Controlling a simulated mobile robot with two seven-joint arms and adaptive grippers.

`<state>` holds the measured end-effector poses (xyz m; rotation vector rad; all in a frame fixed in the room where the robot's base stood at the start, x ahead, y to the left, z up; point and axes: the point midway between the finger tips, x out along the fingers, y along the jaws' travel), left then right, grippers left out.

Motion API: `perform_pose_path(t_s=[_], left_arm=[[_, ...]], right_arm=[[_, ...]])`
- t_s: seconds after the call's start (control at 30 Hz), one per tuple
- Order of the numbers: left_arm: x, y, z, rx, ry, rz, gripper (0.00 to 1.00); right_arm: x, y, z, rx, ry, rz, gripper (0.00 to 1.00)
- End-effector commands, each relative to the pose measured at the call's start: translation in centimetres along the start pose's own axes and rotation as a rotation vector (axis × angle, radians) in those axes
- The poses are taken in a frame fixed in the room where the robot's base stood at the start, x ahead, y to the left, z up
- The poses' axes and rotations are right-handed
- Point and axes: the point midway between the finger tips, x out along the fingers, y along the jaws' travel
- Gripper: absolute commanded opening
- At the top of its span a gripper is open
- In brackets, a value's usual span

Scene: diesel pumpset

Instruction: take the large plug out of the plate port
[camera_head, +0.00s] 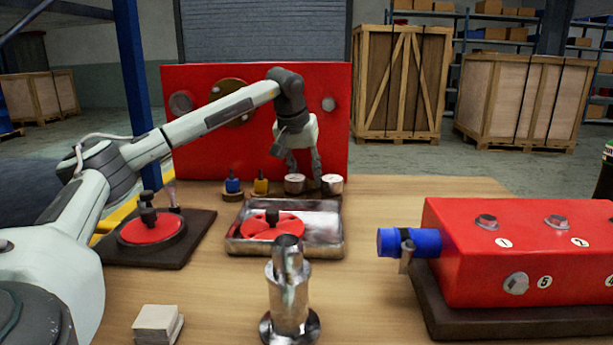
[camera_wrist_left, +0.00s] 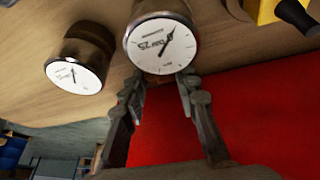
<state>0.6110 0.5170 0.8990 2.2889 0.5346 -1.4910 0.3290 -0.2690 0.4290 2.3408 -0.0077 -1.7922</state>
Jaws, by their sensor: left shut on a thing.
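The upright red plate (camera_head: 300,85) stands behind the table. It carries a grey round plug (camera_head: 181,103) at left, another (camera_head: 328,104) at right and a brass-coloured round flange partly behind my left arm. I cannot tell which is the large plug. My left gripper (camera_head: 304,172) is low in front of the plate, fingers pointing down at two gauges. Its fingertips, also in the left wrist view (camera_wrist_left: 161,88), are at the edge of a white-dialled gauge (camera_wrist_left: 163,45), which seems to be between them. This gauge (camera_head: 295,183) is beside the other gauge (camera_head: 332,184). My right gripper is not in view.
A metal tray (camera_head: 330,245) holds a red disc with a black knob. A similar disc (camera_head: 150,230) sits on a dark base at left. A silver fitting (camera_head: 288,285) stands in front. A red block (camera_head: 520,245) with a blue cylinder (camera_head: 408,242) occupies the right.

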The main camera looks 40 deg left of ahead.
Motion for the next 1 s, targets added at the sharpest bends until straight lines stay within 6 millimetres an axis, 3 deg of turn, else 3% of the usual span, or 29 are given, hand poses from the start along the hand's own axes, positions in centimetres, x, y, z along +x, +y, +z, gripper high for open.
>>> perform_pose_path(t_s=[0.03,0.07,0.3,1.0], left_arm=[[0.0,0.0,0.0,0.000,0.000,0.000,0.00],[-0.1,0.0,0.0,0.000,0.001,0.001,0.28],[-0.1,0.0,0.0,0.000,0.001,0.001,0.00],[0.3,-0.2,-1.1,-0.001,0.001,0.001,0.00]], right_arm=[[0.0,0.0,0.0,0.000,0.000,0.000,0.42],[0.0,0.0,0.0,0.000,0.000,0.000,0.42],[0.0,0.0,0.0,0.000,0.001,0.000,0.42],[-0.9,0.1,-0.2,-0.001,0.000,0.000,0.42]])
